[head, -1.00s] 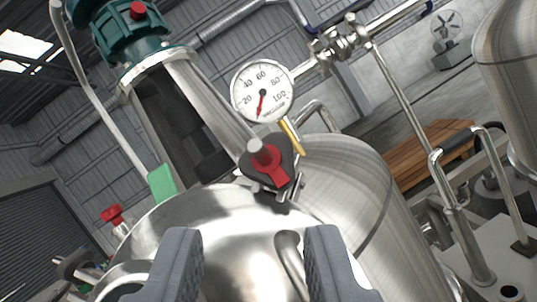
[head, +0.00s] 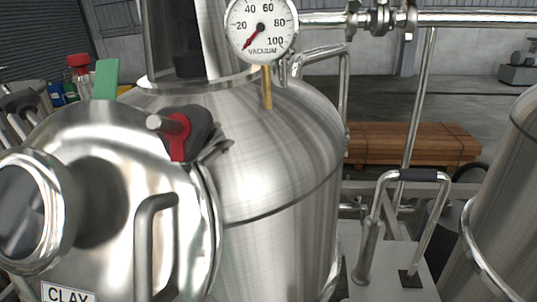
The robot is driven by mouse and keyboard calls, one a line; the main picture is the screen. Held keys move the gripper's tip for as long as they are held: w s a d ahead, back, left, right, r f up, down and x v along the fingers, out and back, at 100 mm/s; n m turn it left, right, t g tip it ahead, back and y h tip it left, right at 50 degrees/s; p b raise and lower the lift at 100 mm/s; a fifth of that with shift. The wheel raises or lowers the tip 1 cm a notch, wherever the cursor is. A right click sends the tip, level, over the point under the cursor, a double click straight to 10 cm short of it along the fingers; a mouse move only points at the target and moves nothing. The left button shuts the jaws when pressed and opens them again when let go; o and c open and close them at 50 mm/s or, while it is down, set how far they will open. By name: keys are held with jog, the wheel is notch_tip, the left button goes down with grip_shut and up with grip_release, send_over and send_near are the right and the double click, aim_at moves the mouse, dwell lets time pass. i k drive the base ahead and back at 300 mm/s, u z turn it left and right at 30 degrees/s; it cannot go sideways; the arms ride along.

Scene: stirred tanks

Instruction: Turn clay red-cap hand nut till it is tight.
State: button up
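The clay label (head: 68,293) is at the bottom left, on the round steel cover (head: 110,170) of the tank. A hand nut (head: 182,138) with a red part and dark grey wings sits at the cover's upper right edge. A bare metal stud end sticks out of it to the left. Whether the nut is tight cannot be told. A second red cap (head: 78,62) shows farther back at the upper left. My gripper is not in view.
A bent handle (head: 150,245) and a sight glass (head: 30,212) stand out from the cover. A vacuum gauge (head: 261,27) on a brass stem and a green tag (head: 105,80) are above. Steel pipes (head: 420,110) and a wood stack (head: 415,143) are at the right.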

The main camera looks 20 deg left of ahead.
aim_at(197, 121)
jog(key=z, duration=1.1)
jog(key=k, duration=1.6)
jog(key=u, duration=1.3)
jog(key=i, duration=1)
jog(key=z, duration=0.05)
